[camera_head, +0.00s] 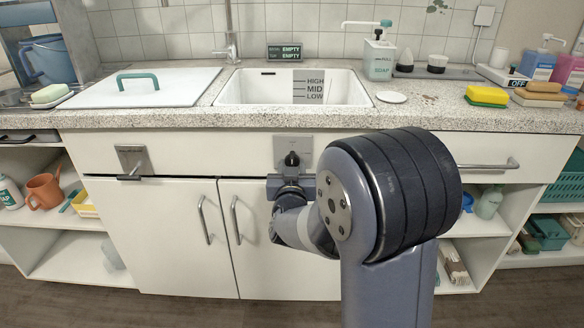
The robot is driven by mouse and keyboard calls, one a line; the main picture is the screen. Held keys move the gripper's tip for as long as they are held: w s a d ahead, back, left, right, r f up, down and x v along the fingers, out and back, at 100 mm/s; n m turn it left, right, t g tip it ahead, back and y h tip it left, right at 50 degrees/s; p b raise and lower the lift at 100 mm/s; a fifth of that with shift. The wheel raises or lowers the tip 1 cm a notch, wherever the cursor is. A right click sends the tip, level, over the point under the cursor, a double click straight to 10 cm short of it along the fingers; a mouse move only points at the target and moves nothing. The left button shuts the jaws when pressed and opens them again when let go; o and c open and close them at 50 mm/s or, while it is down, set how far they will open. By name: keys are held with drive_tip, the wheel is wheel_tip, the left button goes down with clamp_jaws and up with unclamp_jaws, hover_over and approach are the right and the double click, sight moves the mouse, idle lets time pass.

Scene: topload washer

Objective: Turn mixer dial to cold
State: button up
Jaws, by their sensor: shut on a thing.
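The mixer dial (292,158) is a small black knob on a grey metal plate on the white cabinet front, below the sink. It points roughly upright; its marks are too small to read. My gripper (289,178) is right at the dial and shut on its lower part. The gripper and wrist hide the lower part of the plate, and my dark arm covers the cabinet front to the right.
A sink (255,88) with HIGH, MID and LOW marks lies above, under a faucet (231,45). A display (284,52) reads EMPTY twice. A lever plate (131,160) is at left. Door handles (204,220) and a drawer handle (488,164) stick out.

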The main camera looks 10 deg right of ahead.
drive_tip(key=o, duration=1)
drive_tip(key=shift+c, duration=0.2)
drive_tip(key=shift+s, duration=0.1)
drive_tip(key=p+v, duration=0.1)
drive_tip(key=v, duration=0.9)
drive_tip(key=shift+s+p, duration=0.3)
drive_tip(key=shift+p, duration=0.05)
drive_tip(key=shift+w, duration=0.15)
drive_tip(key=b+x, duration=0.1)
drive_tip(key=x, duration=0.9)
drive_tip(key=shift+w+b, duration=0.3)
drive_tip(key=shift+b, duration=0.1)
drive_tip(key=shift+s, duration=0.1)
